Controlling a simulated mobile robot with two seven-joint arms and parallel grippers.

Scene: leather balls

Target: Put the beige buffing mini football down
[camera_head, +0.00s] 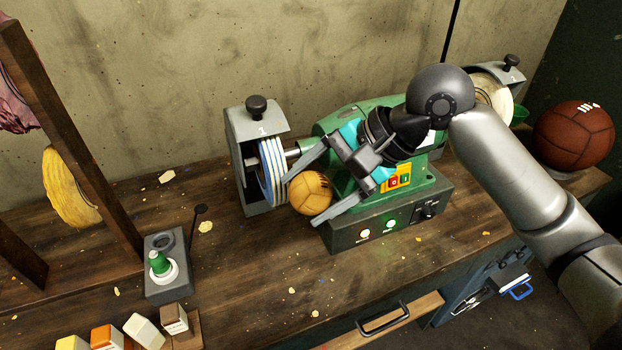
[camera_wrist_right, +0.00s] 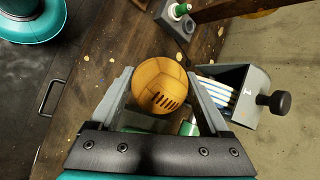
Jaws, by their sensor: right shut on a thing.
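The beige mini football (camera_head: 310,192) is a small tan panelled ball with dark lacing. In the head view it sits just right of the striped buffing wheel (camera_head: 272,172), in front of the green machine. My right gripper (camera_head: 316,184) is shut on it, one finger on each side. In the right wrist view the ball (camera_wrist_right: 160,86) is between the two fingers of the gripper (camera_wrist_right: 162,92), lacing towards the camera. The striped wheel (camera_wrist_right: 216,92) is beside it there. I cannot tell whether ball and wheel touch. My left gripper is not in view.
The green buffing machine (camera_head: 345,225) stands on the wooden bench (camera_head: 250,270). A larger brown ball (camera_head: 573,135) rests at the far right. The bench front centre is mostly clear.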

